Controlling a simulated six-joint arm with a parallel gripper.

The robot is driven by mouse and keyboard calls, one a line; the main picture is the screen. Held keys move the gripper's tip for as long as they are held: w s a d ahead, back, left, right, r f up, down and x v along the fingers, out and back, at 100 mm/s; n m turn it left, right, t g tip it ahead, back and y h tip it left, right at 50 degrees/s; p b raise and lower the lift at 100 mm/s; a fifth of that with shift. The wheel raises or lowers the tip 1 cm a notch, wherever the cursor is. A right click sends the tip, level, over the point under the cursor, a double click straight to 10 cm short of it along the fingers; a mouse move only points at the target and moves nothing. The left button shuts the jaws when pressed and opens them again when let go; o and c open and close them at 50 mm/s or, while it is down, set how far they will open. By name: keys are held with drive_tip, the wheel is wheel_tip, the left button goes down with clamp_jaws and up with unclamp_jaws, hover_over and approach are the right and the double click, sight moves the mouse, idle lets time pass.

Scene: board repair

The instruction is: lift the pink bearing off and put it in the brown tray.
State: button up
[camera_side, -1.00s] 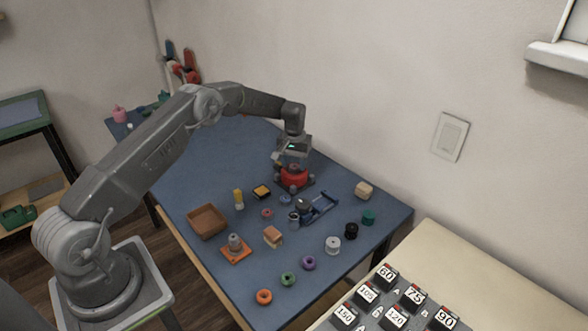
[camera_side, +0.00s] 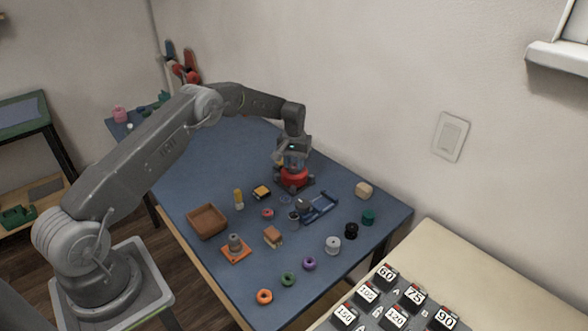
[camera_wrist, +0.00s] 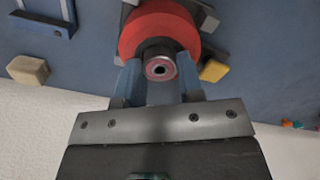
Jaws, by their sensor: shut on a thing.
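The pink bearing (camera_wrist: 160,69) shows in the wrist view as a small metal ring with a pinkish-red face. It sits at the middle of the round red part (camera_wrist: 160,30), on a dark collar. My gripper (camera_wrist: 159,78) is shut on the bearing, one blue-grey finger on each side. In the side view my gripper (camera_side: 291,164) is low over the red part (camera_side: 293,179), and it hides the bearing there. I cannot tell whether the bearing is clear of its seat. The brown tray (camera_side: 207,219) lies at the left of the blue table and looks empty.
Between the red part and the tray stand a yellow-topped piece (camera_side: 239,199), a black-and-yellow block (camera_side: 262,192) and a small red-pink ring (camera_side: 267,213). A blue bracket (camera_side: 321,207) lies to the right. An orange base with a grey post (camera_side: 236,248) is near the tray.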

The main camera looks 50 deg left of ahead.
drive_tip(key=shift+r, duration=2.8)
drive_tip(key=s+a, duration=0.6)
drive_tip(key=s, duration=0.4)
drive_tip(key=s+a, duration=0.7)
drive_tip(key=s, duration=0.3)
drive_tip(key=s+d, duration=0.3)
drive_tip(key=s, duration=0.7)
drive_tip(key=s+d, duration=0.2)
drive_tip(key=s, duration=0.9)
hover_over(208, 223)
wheel_tip(208, 223, down, 7)
drive_tip(key=shift+s+r, duration=0.15)
drive_tip(key=shift+r, duration=0.05)
drive_tip(key=shift+f, duration=2.05)
